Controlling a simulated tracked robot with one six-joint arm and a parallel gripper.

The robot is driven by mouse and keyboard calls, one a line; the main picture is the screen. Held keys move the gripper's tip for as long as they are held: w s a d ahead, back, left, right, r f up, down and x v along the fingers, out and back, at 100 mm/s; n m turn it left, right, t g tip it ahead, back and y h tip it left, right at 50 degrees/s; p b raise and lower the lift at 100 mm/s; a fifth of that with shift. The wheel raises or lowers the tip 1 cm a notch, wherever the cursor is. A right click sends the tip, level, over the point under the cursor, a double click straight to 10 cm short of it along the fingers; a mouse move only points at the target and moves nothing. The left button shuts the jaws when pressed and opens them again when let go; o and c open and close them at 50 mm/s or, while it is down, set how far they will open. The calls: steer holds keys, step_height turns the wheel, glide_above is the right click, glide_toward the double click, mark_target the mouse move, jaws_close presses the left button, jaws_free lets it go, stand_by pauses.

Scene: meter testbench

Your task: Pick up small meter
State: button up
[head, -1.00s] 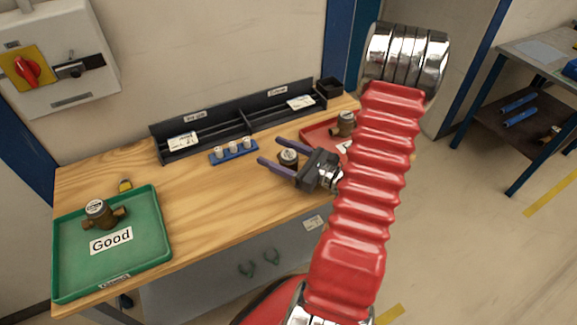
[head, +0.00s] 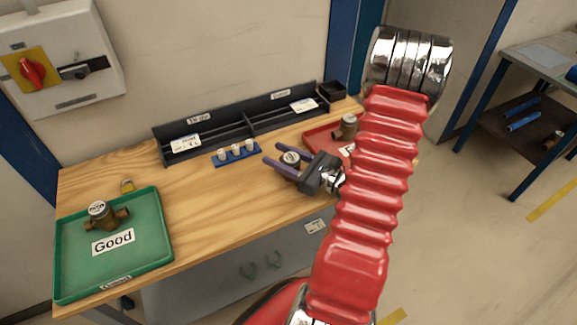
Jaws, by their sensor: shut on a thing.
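The small meter (head: 290,158) is a round brass-brown body with a white dial. It sits between the two purple fingers of my gripper (head: 276,159), near the middle of the wooden bench. The fingers are closed on its sides. The fingers hide part of its body, and I cannot tell whether it touches the bench. A larger brass meter (head: 100,214) with a white dial lies in the green tray (head: 150,262) marked "Good" at left. Another brass meter (head: 347,125) is in the red tray (head: 316,141), partly hidden behind my arm.
A dark two-part rack (head: 225,131) runs along the back of the bench. A blue holder (head: 238,155) with white-topped pieces stands close left of the fingers. A small yellow padlock (head: 127,186) lies behind the green tray. The bench (head: 215,205) between tray and gripper is clear.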

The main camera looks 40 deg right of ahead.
steer(key=shift+r, duration=0.1)
step_height(320, 180, up, 10)
stand_by(0.9)
steer(key=shift+s, duration=0.1)
stand_by(0.7)
